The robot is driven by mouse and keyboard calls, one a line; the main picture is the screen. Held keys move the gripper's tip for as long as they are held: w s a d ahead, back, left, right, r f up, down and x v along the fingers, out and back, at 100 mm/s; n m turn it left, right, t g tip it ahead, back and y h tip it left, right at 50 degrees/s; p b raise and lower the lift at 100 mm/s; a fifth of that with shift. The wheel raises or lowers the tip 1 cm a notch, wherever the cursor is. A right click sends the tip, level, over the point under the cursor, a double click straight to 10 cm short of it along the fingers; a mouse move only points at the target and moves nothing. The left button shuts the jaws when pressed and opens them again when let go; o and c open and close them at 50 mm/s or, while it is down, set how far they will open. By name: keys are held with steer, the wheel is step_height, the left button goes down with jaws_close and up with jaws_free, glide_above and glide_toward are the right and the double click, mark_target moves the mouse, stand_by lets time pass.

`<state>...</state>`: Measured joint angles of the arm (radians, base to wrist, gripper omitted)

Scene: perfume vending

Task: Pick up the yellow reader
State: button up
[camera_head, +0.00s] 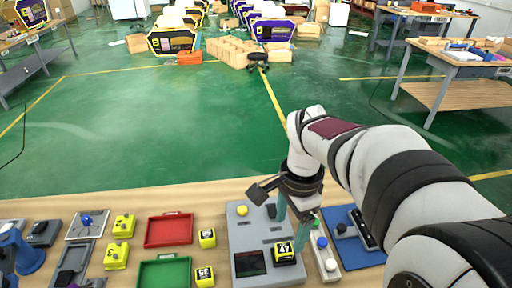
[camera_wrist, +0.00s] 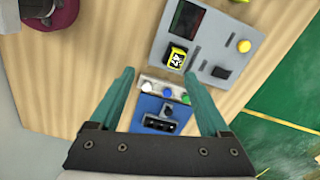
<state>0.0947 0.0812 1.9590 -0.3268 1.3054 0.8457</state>
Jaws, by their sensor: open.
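A yellow block with a black and white face reading 47 (camera_head: 284,252) sits on the grey panel (camera_head: 240,222). It also shows in the wrist view (camera_wrist: 175,57), just beyond my fingertips. Two yellow devices (camera_head: 122,225) (camera_head: 116,255) lie at the left, and two more small yellow blocks (camera_head: 207,237) (camera_head: 204,276) lie left of the panel. I cannot tell which of these is called the reader. My gripper (camera_head: 291,224) has teal fingers, spread and empty, above the panel's right side. The wrist view shows my open gripper (camera_wrist: 158,75) with nothing between its tips.
A red tray (camera_head: 148,243) and a green tray (camera_head: 140,278) lie left of the panel. A strip with coloured buttons (camera_wrist: 146,85) and a blue base with a black part (camera_wrist: 140,108) lie beside it. The panel carries a dark screen and a yellow button.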

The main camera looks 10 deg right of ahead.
mark_target(284, 248)
steer(key=w+d+f+m, duration=0.2)
steer(key=w+m, duration=0.1)
steer(key=w, duration=0.2)
steer(key=f, duration=1.5)
steer(key=shift+a+f, duration=0.35)
jaws_close()
